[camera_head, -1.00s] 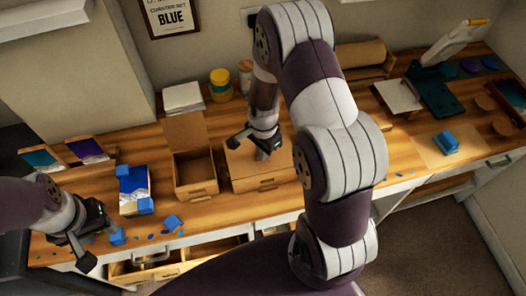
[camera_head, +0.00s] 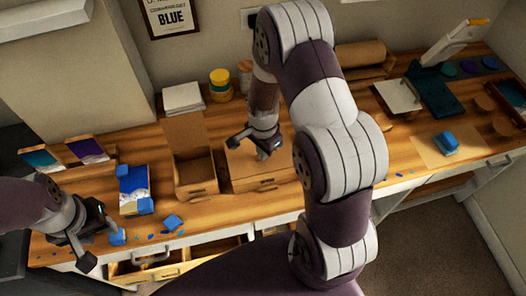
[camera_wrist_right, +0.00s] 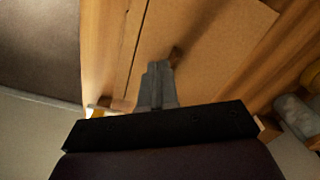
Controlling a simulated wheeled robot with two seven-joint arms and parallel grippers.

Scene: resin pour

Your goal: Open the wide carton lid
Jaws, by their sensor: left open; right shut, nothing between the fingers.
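The wide carton (camera_head: 262,182) stands at the middle of the wooden bench with its brown lid (camera_head: 243,160) down. My right gripper (camera_head: 264,152) is shut and empty, low over the lid near its right side. In the right wrist view the shut fingers (camera_wrist_right: 158,72) point at the broad flat lid (camera_wrist_right: 205,40), close to a small dark tab at its edge. I cannot tell whether they touch it. My right arm hides the space to the right of the carton. My left gripper (camera_head: 102,246) is open and empty over the bench's front left edge.
A narrower carton (camera_head: 195,188) stands open just left of the wide one, its lid raised at the back. Open drawers (camera_head: 165,268) jut out below the front edge.

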